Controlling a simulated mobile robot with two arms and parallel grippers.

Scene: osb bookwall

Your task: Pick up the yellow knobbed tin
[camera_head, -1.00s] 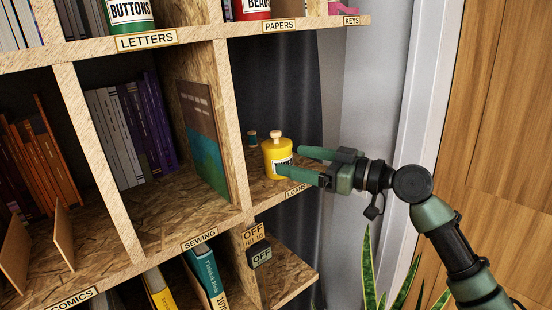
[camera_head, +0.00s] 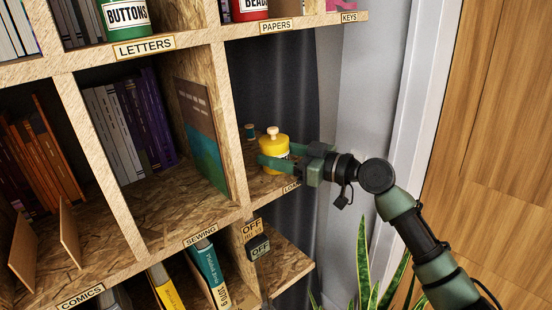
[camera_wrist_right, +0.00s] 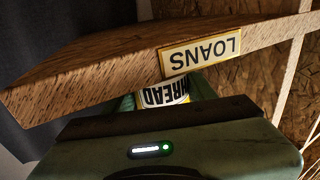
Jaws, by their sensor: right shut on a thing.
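The yellow knobbed tin (camera_head: 273,143) stands upright on the open end shelf labelled LOANS (camera_head: 291,186). It has a pale wooden knob on its lid. My right gripper (camera_head: 278,156) reaches in from the right and is shut on the tin's body, one finger across its near side and the other behind it. In the right wrist view the tin's white label (camera_wrist_right: 165,91), reading THREAD upside down, shows between the gripper body and the shelf edge. The tin's base is partly hidden by the gripper. My left gripper is not in view.
A small green spool (camera_head: 250,131) stands behind the tin. A picture-covered book (camera_head: 204,137) leans against the divider to the left. A plant (camera_head: 368,280) grows at lower right.

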